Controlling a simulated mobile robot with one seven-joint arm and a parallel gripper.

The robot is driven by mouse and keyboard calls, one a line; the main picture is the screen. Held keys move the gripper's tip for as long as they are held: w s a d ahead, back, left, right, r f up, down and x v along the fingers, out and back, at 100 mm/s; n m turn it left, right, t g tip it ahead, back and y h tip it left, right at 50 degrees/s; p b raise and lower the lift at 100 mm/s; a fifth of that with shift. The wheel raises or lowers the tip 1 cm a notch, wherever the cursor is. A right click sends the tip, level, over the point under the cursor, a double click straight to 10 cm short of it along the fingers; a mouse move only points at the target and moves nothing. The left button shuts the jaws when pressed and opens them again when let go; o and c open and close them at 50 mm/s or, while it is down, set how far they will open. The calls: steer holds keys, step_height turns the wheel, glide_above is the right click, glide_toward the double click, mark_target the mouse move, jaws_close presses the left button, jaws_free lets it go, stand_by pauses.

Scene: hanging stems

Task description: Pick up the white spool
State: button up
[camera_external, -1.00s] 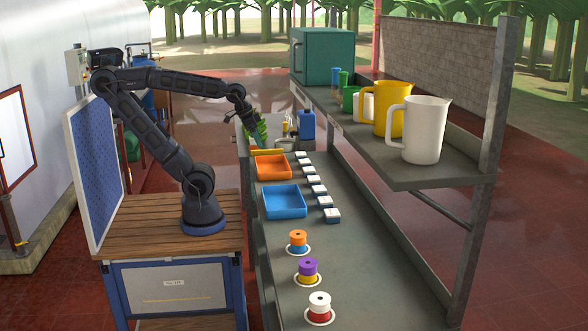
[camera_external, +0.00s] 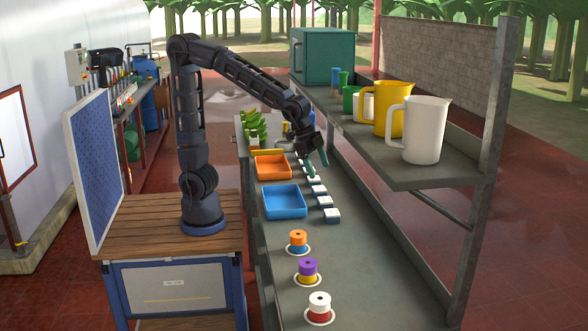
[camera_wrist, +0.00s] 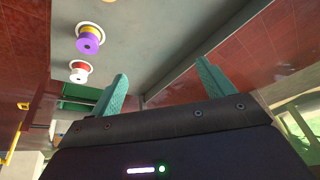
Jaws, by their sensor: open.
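The white spool (camera_external: 320,299) sits on top of a red spool (camera_external: 320,314) at the near end of the bench. Both stand in a white ring. The white spool also shows in the wrist view (camera_wrist: 77,76), at the left. My gripper (camera_external: 315,160) is open and empty, with green fingers. It is above the bench's far half, beside the row of small white blocks, well away from the white spool. Its two fingers also show spread apart in the wrist view (camera_wrist: 160,72).
An orange spool (camera_external: 297,236) and a purple spool (camera_external: 307,265) top two other stacks farther along. A blue tray (camera_external: 285,214) and an orange tray (camera_external: 272,179) lie beyond. A raised shelf (camera_external: 440,178) with jugs borders the right side. The bench around the spools is clear.

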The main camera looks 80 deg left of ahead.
steer(key=s+d+f+m+g+h, duration=0.1)
steer(key=d+f+m, duration=0.15)
steer(key=d, duration=0.75)
steer(key=d+f+m, duration=0.1)
steer(key=d+f, duration=0.3)
steer(key=d, duration=0.5)
steer(key=m+g+h, duration=0.1)
steer(key=m, duration=0.2)
glide_toward(320, 297)
steer(key=x, duration=0.4)
steer(key=shift+w+d+f, duration=0.1)
steer(key=shift+w+d, duration=0.05)
steer(key=shift+d, duration=0.15)
steer(key=shift+s+a+x, duration=0.1)
steer(key=shift+x, duration=1.25)
steer(key=shift+s+a+x, duration=0.1)
steer(key=shift+a+x, duration=0.05)
steer(key=shift+x, duration=1.2)
steer(key=shift+f, duration=0.1)
steer(key=c, duration=1.1)
